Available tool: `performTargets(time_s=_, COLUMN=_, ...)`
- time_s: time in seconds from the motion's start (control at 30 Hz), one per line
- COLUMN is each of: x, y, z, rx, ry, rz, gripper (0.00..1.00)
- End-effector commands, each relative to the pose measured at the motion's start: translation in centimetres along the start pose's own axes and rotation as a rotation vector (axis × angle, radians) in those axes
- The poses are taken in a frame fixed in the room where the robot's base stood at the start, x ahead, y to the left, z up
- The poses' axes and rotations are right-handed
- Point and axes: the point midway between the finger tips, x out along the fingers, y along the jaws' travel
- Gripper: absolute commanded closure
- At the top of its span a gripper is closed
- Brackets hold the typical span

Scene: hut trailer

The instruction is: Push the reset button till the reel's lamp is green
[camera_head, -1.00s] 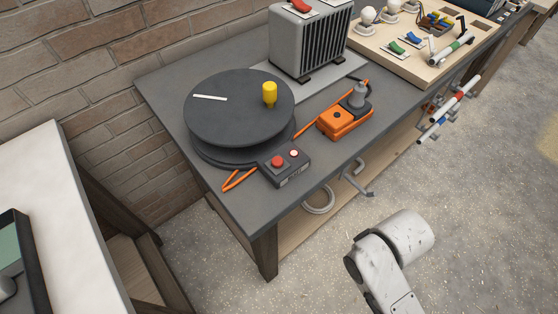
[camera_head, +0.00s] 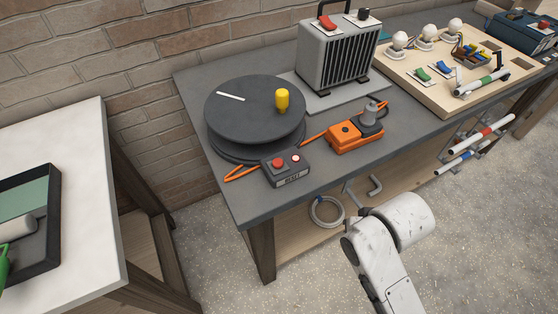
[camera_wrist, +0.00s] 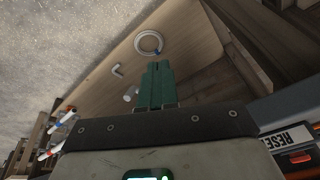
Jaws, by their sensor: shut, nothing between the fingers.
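The black cable reel (camera_head: 254,112) lies flat on the dark bench, with a yellow knob (camera_head: 282,100) on its top. In front of it is a small grey box (camera_head: 287,170) with a RESET label, a raised red button (camera_head: 278,161) and a small round lamp (camera_head: 296,157). The lamp looks red with a pale rim, not green. In the wrist view the box's labelled front (camera_wrist: 290,138) shows upside down at the right edge. My gripper (camera_wrist: 157,68) has its green fingers together, empty, apart from the box. In the head view my arm's end is out beyond the bench's front edge; the fingers are hidden.
An orange unit (camera_head: 355,136) with an orange cable sits right of the box. A grey finned heater (camera_head: 340,55) and a wooden switch board (camera_head: 420,90) stand behind. A coiled hose (camera_head: 326,212) lies below on the lower shelf. A white table (camera_head: 60,200) stands left.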

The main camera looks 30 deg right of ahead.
Motion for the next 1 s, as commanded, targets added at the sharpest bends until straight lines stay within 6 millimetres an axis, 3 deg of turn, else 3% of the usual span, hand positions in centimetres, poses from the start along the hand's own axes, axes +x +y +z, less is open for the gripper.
performTargets(time_s=0.27, x=-3.7, y=-4.1, z=-6.4, rx=0.361, ry=0.106, rz=-0.098, gripper=1.00)
performTargets(time_s=0.6, x=-10.2, y=-11.5, z=-13.8, rx=0.976, ry=0.127, rz=-0.346, gripper=1.00)
performTargets(time_s=0.8, x=-13.9, y=-15.8, z=-16.5, rx=1.321, ry=0.044, rz=-0.498, gripper=1.00)
performTargets(time_s=1.0, x=-16.3, y=-18.5, z=-17.7, rx=1.554, ry=-0.053, rz=-0.590, gripper=1.00)
